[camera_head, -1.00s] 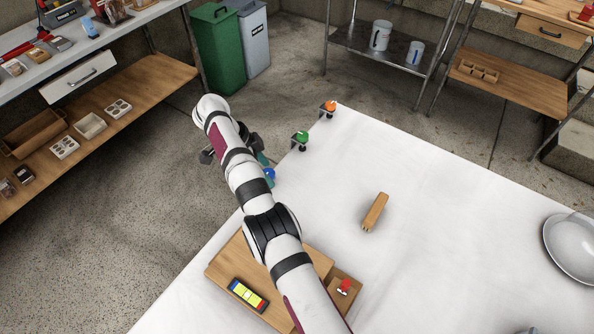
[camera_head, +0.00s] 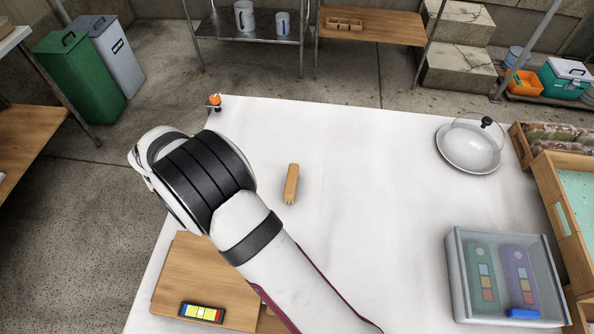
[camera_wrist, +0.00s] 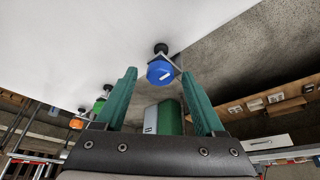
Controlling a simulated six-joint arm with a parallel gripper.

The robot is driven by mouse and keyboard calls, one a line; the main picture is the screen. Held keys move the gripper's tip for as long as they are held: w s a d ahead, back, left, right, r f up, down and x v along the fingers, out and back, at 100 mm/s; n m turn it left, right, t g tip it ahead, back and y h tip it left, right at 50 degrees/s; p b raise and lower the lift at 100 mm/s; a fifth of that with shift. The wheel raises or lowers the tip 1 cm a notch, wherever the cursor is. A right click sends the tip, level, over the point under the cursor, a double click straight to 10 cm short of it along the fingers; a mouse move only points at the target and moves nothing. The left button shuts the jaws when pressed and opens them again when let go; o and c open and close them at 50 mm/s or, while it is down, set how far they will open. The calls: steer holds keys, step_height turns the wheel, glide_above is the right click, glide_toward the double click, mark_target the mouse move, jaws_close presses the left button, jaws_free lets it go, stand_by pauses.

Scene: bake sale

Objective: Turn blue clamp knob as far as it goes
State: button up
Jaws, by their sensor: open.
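The blue clamp knob (camera_wrist: 160,71) shows in the wrist view, with a white mark on its face, on a clamp at the edge of the white table. My gripper (camera_wrist: 160,88) is open, its two green fingers spread to the left and right, with the knob between and beyond their tips. I cannot tell how far off the knob is. A green knob (camera_wrist: 99,105) and an orange knob (camera_wrist: 76,123) sit farther along the edge. In the head view my arm hides the blue knob and my gripper; the orange knob (camera_head: 215,100) shows at the table's far left corner.
A wooden block-like brush (camera_head: 291,184) lies mid-table. A wooden board (camera_head: 190,275) with a coloured level-like item (camera_head: 201,312) is at the front left. A glass dome (camera_head: 469,148) and a clear bin (camera_head: 462,300) stand at right. The table's middle is mostly clear.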

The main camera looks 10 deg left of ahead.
steer(key=n, duration=0.2)
steer(key=n+g+y, duration=0.1)
steer(key=shift+w+d+n, duration=0.15)
steer(key=shift+w+n, duration=0.05)
steer(key=shift+n, duration=0.2)
steer(key=n+g, duration=0.1)
steer(key=n, duration=0.3)
steer(key=shift+w+n+g+y, duration=0.15)
steer(key=shift+n+g+y, duration=0.15)
steer(key=shift+g, duration=0.1)
steer(key=shift+d+r+n+g, duration=0.1)
steer(key=shift+r+n+g, duration=0.2)
steer(key=shift+n, duration=0.4)
steer(key=d+v, duration=0.1)
steer(key=v, duration=1.5)
steer(key=s+d+r+m, duration=0.1)
steer(key=s+d+m, duration=0.1)
steer(key=d+m, duration=0.2)
steer(key=s+d+r+m+h, duration=0.1)
steer(key=s+d+r+m, duration=0.1)
steer(key=d, duration=0.9)
steer(key=s+d+r+m, duration=0.2)
steer(key=s+d+m, duration=0.1)
steer(key=d+m, duration=0.4)
steer(key=shift+s+d+h, duration=0.2)
steer(key=shift+s+h, duration=0.15)
steer(key=shift+h, duration=0.05)
